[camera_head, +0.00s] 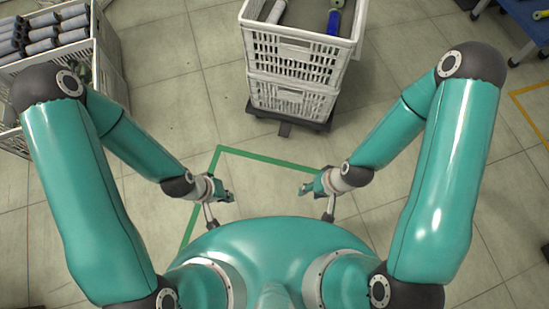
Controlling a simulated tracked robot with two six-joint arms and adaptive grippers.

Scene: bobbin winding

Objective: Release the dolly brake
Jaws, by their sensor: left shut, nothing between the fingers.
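The dolly (317,124) is a dark low base under two stacked white crates at the top middle. A small dark part (285,130) sticks out at its front edge; I cannot tell whether it is the brake or how it is set. My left gripper (230,196) is shut and empty, low over the floor in front of my body. My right gripper (303,190) faces it from the right, too small to tell whether it is open. Both are well short of the dolly and touch nothing that I can see.
The upper white crate (297,58) holds a few bobbins; the lower crate (290,97) carries it. Another white crate (106,62) with several grey rolls stands at the left. A blue table (522,35) is at the top right. Green tape (262,157) marks the otherwise clear floor before the dolly.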

